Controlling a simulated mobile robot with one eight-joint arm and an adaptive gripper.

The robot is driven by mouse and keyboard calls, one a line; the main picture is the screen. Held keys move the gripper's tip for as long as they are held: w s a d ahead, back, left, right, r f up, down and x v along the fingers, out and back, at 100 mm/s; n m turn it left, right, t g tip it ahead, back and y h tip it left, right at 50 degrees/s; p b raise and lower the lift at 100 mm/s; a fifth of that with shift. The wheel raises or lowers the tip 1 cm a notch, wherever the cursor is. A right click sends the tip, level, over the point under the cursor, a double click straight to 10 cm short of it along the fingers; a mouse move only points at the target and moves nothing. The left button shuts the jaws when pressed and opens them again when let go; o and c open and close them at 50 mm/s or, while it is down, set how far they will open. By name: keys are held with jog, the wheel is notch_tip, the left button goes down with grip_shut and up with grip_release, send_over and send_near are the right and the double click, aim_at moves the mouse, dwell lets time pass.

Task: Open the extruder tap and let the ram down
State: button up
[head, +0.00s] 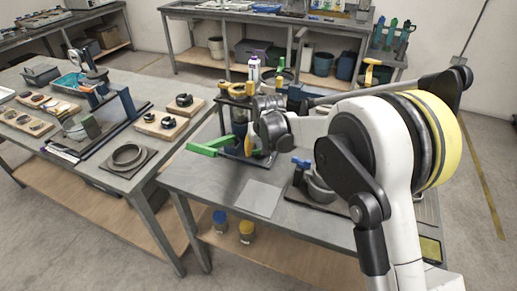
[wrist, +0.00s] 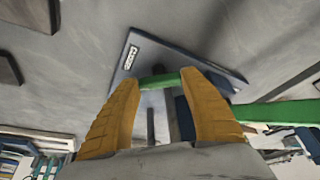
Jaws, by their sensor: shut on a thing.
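The extruder (head: 238,115) is a dark upright cylinder with an orange-yellow top, standing on the front bench. A green lever (head: 207,147), which looks like the tap handle, sticks out low to its left. My gripper (head: 248,144) is beside the extruder's lower right side, partly hidden by my own wrist. In the wrist view, the orange fingers (wrist: 160,82) are shut on a green bar (wrist: 157,81). A wider green length (wrist: 285,113) shows right of the right finger. I cannot tell how the two green parts join. A dark labelled base plate (wrist: 130,62) lies beyond the fingertips. The ram's height is unclear.
A grey sheet (head: 258,198) lies on the bench front. Bottles (head: 254,70) stand behind the extruder. The left bench (head: 80,172) holds a ring and wooden blocks.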

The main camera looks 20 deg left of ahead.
jog(key=n, duration=0.2)
jog(key=n+g+y, duration=0.1)
jog(key=n, duration=0.2)
jog(key=shift+w+d+n+g+p, duration=0.1)
jog(key=shift+d+n+g+p, duration=0.05)
jog(key=shift+n+g+p, duration=0.2)
jog(key=n+g, duration=0.1)
jog(key=n, duration=0.3)
jog(key=shift+n+g+y+p, duration=0.35)
jog(key=shift+y, duration=0.05)
jog(key=o, duration=1.2)
jog(key=shift+w, duration=0.1)
jog(key=v, duration=1.2)
